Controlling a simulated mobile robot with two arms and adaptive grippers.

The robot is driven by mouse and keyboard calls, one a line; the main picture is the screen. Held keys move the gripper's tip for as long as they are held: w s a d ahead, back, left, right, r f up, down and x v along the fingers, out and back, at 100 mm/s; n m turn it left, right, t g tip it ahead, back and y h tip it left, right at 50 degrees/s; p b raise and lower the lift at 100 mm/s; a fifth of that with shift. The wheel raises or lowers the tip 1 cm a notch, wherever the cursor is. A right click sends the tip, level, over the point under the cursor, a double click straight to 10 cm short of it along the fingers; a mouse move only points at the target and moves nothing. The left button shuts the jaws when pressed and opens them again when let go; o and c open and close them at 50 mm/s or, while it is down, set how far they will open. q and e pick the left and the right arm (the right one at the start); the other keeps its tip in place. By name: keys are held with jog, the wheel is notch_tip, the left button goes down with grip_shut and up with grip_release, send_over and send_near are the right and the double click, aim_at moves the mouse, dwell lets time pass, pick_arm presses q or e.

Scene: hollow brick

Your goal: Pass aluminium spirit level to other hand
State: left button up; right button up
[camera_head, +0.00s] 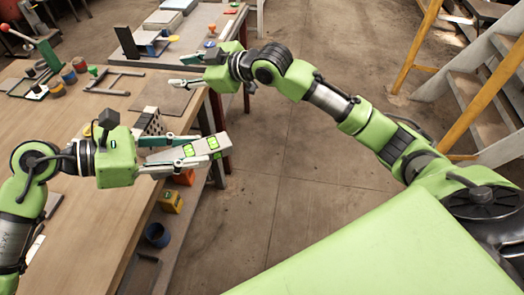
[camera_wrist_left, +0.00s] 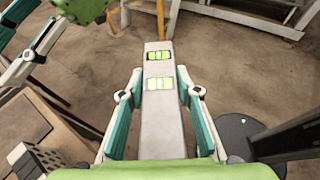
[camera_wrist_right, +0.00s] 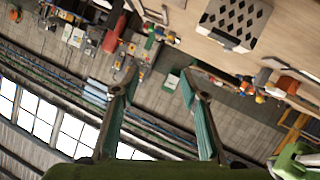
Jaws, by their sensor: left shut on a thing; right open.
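The aluminium spirit level (camera_head: 215,146) is a pale grey bar with bright green vials. It extends to the right from my left gripper (camera_head: 162,155), which is shut on it, past the bench edge in the head view. In the left wrist view the level (camera_wrist_left: 160,125) runs straight out between the two fingers of my left gripper (camera_wrist_left: 160,92). My right gripper (camera_head: 185,72) is open and empty, above and left of the level's free end in the head view. In the right wrist view its fingers (camera_wrist_right: 158,80) stand apart with nothing between them.
The wooden workbench (camera_head: 60,195) lies at left. A white perforated block (camera_head: 149,122) stands on it behind my left gripper. A flat dark board (camera_head: 165,92) lies near the right gripper. Open floor (camera_head: 300,180) lies right of the bench.

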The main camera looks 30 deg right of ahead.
jog(key=s+d+f+t+h, duration=0.1)
jog(key=s+d+f+t, duration=0.15)
jog(key=d, duration=0.65)
jog(key=n+g+y, duration=0.5)
jog(key=n+y, duration=0.4)
jog(key=n, duration=1)
send_near(216, 154)
jog(key=shift+x, duration=6.4)
